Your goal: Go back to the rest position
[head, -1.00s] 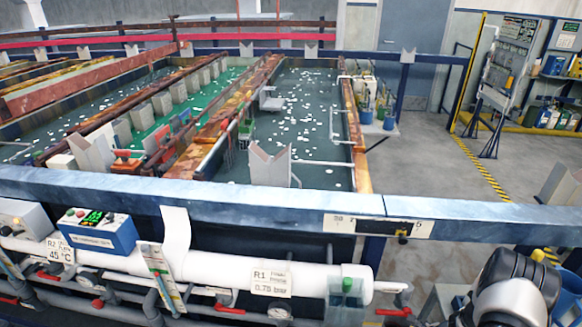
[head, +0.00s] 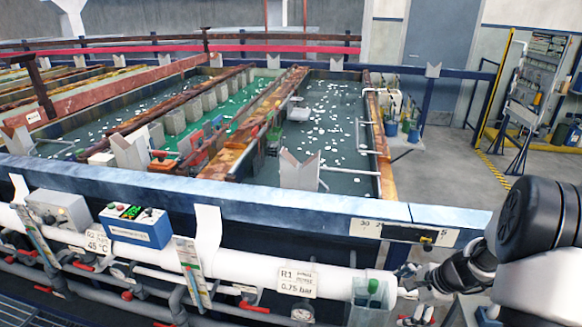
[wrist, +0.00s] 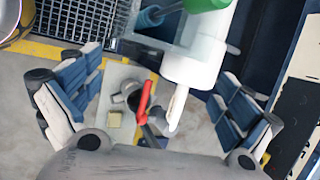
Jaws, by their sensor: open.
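My gripper (head: 428,288) is at the lower right of the head view, just right of the end of the white pipe labelled R1 (head: 325,278). It is small and partly merged with the clutter there. In the wrist view my gripper (wrist: 153,85) is open, with its blue and white fingers wide apart. Nothing is held between them. A red valve lever (wrist: 146,95) and the white pipe end (wrist: 195,70) show beyond, between the fingers.
A blue rail (head: 270,202) runs along the tank front. A green-capped clear container (head: 370,300) hangs at the pipe end. A control box (head: 135,226) stands on the pipe. Open floor (head: 450,165) lies to the right, with a tool rack (head: 535,90) behind.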

